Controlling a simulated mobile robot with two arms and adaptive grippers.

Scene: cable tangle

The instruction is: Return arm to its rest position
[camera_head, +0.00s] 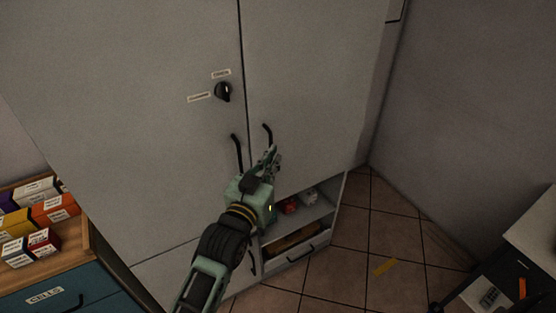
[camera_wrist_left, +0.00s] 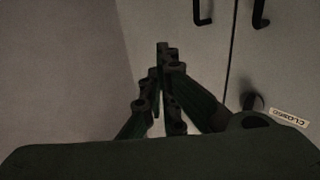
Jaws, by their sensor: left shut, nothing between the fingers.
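My left gripper (camera_head: 270,158) is in front of the tall grey cabinet (camera_head: 140,130), close to its two black door handles. In the left wrist view the left gripper (camera_wrist_left: 165,75) has its fingers together with nothing between them. The left door handle (camera_head: 237,153) and the right door handle (camera_head: 267,134) stand just behind it in the head view. Whether the gripper touches a handle is hard to tell, but the left wrist view shows the handles (camera_wrist_left: 203,12) apart from the fingers. My right gripper is not in view.
A black knob (camera_head: 223,91) with labels is on the left door. An open lower shelf (camera_head: 310,212) holds small items. A drawer unit (camera_head: 50,290) with boxes is at left. A desk (camera_head: 535,230) is at right. Tiled floor (camera_head: 350,235) lies between, with a yellow strip.

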